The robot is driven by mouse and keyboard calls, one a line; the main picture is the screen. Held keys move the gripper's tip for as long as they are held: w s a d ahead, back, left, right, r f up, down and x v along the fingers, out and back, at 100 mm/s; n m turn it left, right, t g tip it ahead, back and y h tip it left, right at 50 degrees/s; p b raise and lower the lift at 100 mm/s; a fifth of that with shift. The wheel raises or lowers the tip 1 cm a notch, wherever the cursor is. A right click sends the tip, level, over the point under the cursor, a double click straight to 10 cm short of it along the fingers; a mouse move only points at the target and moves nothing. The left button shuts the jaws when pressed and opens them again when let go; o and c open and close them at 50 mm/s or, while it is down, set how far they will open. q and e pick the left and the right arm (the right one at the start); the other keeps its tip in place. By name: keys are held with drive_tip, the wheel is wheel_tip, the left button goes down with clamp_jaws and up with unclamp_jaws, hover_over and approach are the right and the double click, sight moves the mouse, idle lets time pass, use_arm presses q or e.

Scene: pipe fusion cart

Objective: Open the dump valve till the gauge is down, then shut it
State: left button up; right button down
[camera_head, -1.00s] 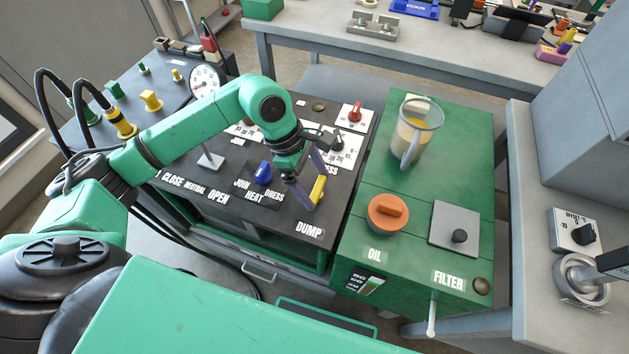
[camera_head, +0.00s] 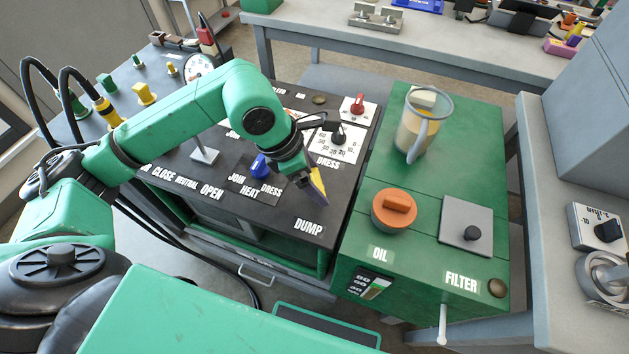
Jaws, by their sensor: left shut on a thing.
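The yellow dump valve lever (camera_head: 321,184) is on the dark top of the cart, just above the DUMP label (camera_head: 308,226). My left gripper (camera_head: 315,187) comes down from above and is shut on this lever, and its fingers hide part of it. The round white gauge (camera_head: 194,70) stands at the back left of the cart. My left arm covers part of its face, and its needle is too small and hidden to read. My right gripper is out of the picture.
A blue lever (camera_head: 259,166) sits left of my gripper and a red knob (camera_head: 358,103) behind it. The green oil unit (camera_head: 405,262) stands close on the right, with a jug (camera_head: 417,130) and an orange cap (camera_head: 393,211). Black hoses arch at the left.

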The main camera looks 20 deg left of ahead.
use_arm(q)
drive_tip(key=n+t+b, duration=0.1)
drive_tip(key=n, duration=0.1)
drive_tip(key=n+y+b, duration=0.1)
drive_tip(key=n+b, duration=0.1)
drive_tip(key=n, duration=0.1)
drive_tip(key=shift+d+n+t, duration=0.15)
drive_tip(key=shift+n+t, duration=0.15)
drive_tip(key=shift+t, duration=0.1)
drive_tip(key=n+y+b, duration=0.1)
drive_tip(key=n, duration=0.2)
drive_tip(key=shift+d+y, duration=0.1)
drive_tip(key=shift+y, duration=0.2)
drive_tip(key=shift+s+r+n+t+y+b, duration=0.1)
drive_tip(key=shift+n+t+y+b, duration=0.4)
drive_tip(key=shift+n, duration=0.8)
drive_tip(key=o, duration=1)
drive_tip(key=p+v, duration=0.3)
drive_tip(key=v, duration=1.1)
drive_tip(key=shift+r, duration=0.35)
